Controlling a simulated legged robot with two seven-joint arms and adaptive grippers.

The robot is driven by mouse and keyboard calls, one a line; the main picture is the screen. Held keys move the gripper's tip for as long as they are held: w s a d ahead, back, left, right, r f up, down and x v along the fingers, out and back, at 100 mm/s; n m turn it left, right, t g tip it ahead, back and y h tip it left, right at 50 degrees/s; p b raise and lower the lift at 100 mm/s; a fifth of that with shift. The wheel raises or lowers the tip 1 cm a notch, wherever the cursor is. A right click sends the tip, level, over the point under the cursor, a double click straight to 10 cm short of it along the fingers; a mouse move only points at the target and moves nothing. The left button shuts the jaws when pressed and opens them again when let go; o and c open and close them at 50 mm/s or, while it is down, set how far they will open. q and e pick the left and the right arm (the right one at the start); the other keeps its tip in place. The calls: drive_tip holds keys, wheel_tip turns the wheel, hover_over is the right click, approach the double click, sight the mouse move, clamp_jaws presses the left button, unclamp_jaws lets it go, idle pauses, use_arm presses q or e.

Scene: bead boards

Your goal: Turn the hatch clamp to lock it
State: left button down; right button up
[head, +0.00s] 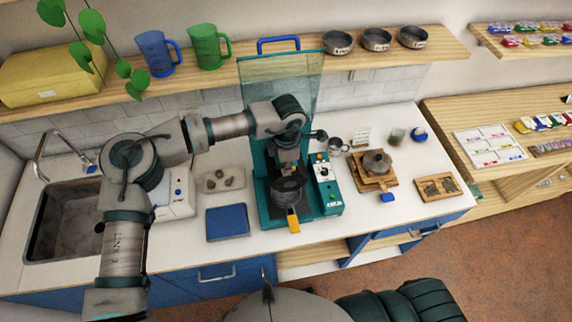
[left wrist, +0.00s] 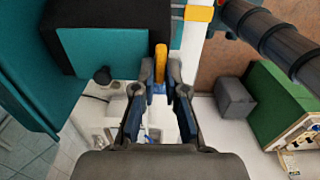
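A teal machine (head: 265,205) stands on the white counter, with a clear teal-tinted panel (head: 290,75) with a blue handle upright behind it. An orange tab (head: 293,222), which looks like the clamp lever, sticks out at the machine's front. An orange piece also shows in the left wrist view (left wrist: 160,62), between the fingertips and closer to the right-hand finger. My left gripper (left wrist: 155,82) appears open, with a gap between its fingers; contact with the orange piece cannot be told. In the head view my left arm reaches over the machine and hides its middle. My right gripper is not in view.
A control box (head: 325,180) with knobs adjoins the machine's right side. A blue pad (head: 227,222) lies to its left, a sink (head: 62,215) farther left. A wooden board with a pot (head: 377,162), a metal mug (head: 337,146) and a small tray (head: 437,187) are on the right.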

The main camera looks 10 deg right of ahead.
use_arm(q)
drive_tip(key=shift+d, duration=0.6)
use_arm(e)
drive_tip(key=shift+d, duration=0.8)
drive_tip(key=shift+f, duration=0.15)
